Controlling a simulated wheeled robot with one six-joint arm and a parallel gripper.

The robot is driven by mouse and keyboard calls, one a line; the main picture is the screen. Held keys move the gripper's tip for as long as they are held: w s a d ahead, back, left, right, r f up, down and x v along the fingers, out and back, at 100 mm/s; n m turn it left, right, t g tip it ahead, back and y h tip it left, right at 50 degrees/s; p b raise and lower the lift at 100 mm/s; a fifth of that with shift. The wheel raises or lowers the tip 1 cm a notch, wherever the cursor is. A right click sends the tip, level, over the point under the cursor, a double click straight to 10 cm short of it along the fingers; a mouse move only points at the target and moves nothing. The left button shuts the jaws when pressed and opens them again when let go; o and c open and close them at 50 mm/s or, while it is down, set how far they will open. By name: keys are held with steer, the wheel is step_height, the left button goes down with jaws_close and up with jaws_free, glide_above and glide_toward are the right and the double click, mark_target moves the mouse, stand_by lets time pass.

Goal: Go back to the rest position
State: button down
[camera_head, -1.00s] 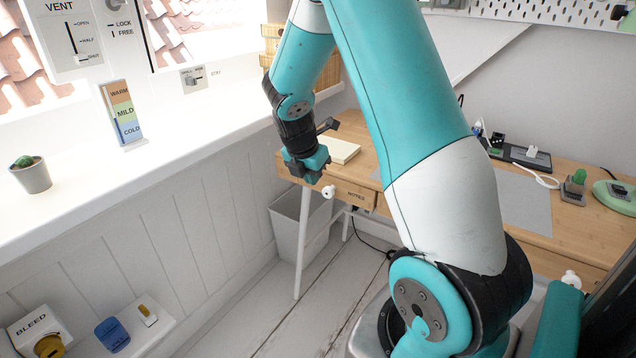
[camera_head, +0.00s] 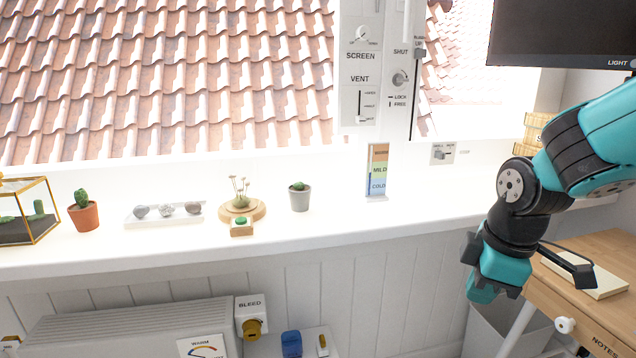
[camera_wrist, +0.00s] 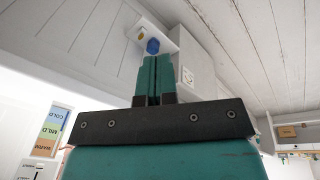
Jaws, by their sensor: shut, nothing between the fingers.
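My gripper (camera_head: 494,290) hangs at the right of the head view, in front of the panelled wall and left of the wooden desk. Its teal and black fingers point down. In the wrist view the two teal fingers (camera_wrist: 156,80) lie side by side, shut, with nothing between them. The gripper touches nothing that I can see. The rest of my arm runs off the right edge of the head view.
The wooden desk (camera_head: 560,290), with a notepad (camera_head: 600,281) on it, is close at right. A white sill holds a mild/cold card (camera_head: 377,172), a grey cactus pot (camera_head: 300,198) and other small items. A radiator (camera_head: 130,330) is below. A dark screen (camera_head: 560,35) is at upper right.

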steer(key=s+a+r+m+g+y, duration=0.1)
steer(key=s+a+r+m+y, duration=0.15)
steer(key=s+a, duration=0.4)
steer(key=s+a+r+m+g+y, duration=0.1)
steer(key=s+a+r+m, duration=0.15)
steer(key=s+a, duration=0.4)
step_height(320, 180, up, 15)
steer(key=s+p, duration=0.2)
steer(key=p, duration=1.3)
steer(key=shift+s+d+r+m+p, duration=0.2)
steer(key=shift+s+d+m+p, duration=0.1)
steer(key=shift+s+d+m, duration=0.1)
steer(key=shift+d, duration=0.1)
